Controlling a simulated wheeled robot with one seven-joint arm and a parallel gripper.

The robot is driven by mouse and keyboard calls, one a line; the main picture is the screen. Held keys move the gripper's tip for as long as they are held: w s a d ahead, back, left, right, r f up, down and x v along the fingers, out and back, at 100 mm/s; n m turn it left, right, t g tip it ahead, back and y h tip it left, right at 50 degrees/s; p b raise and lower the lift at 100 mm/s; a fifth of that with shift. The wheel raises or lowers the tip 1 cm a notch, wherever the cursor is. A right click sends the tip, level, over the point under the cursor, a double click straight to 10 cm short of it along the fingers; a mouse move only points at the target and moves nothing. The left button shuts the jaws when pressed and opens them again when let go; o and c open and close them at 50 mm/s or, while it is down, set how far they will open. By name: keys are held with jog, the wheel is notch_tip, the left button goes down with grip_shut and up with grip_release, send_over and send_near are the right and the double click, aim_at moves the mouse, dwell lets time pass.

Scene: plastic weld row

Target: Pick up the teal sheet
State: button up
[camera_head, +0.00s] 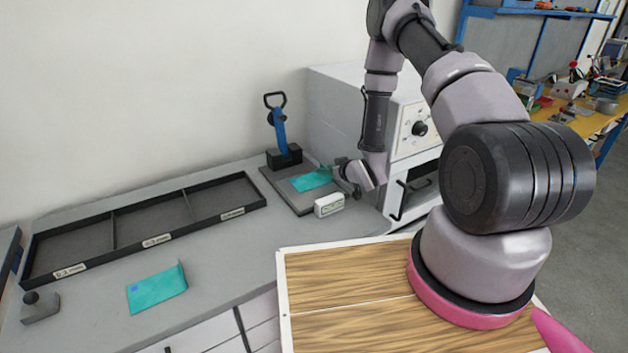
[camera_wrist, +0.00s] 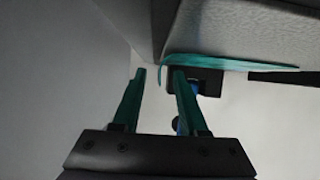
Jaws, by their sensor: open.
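One teal sheet (camera_head: 312,180) lies on a dark grey plate (camera_head: 295,202) at the foot of a blue-handled clamp tool (camera_head: 280,130). My gripper (camera_head: 345,172) is at its right end, low over the bench, open. In the wrist view my two fingers (camera_wrist: 159,75) stand apart, and the teal sheet (camera_wrist: 230,62) shows as a thin strip with a short bent lip at its left end. That lip appears between the fingertips; I cannot tell whether either finger touches it. A second teal sheet (camera_head: 157,290) with a raised right edge lies on the bench at front left.
A white labelled block (camera_head: 329,205) stands by the plate's front right corner. A white oven (camera_head: 335,115) stands close behind my wrist. A black divided tray (camera_head: 113,229) and a small grey knobbed block (camera_head: 40,307) are at left. A wood-topped surface (camera_head: 345,285) is in front.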

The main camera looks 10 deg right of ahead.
jog(key=shift+w+a+f, duration=0.1)
jog(key=shift+w+f, duration=0.05)
jog(key=shift+w, duration=0.15)
grip_shut()
